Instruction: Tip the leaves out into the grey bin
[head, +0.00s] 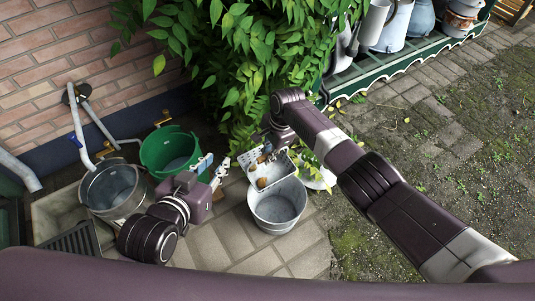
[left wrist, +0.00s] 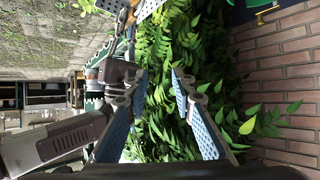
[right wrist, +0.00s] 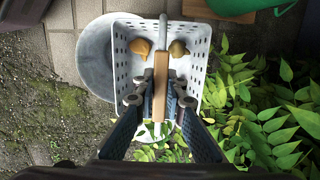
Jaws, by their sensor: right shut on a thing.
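A white basket (head: 284,168) with holes in its walls hangs from my right gripper (right wrist: 160,88), which is shut on its wooden handle (right wrist: 159,99). In the head view the basket is over the far side of the grey bin (head: 278,210) and partly covers its opening. The bin also shows beneath the basket in the right wrist view (right wrist: 93,55). Two yellow-brown leaves (right wrist: 140,47) (right wrist: 179,48) lie inside, toward one end of the basket. I cannot tell how far it is tilted. My left gripper (head: 214,169) is open and empty, left of the basket.
A green bucket (head: 168,150) and a metal bucket (head: 112,190) stand at the left by the brick wall. A leafy plant (head: 235,60) hangs behind the basket. A green shelf (head: 400,57) with cans is at the back right. The paving at the right is mostly clear.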

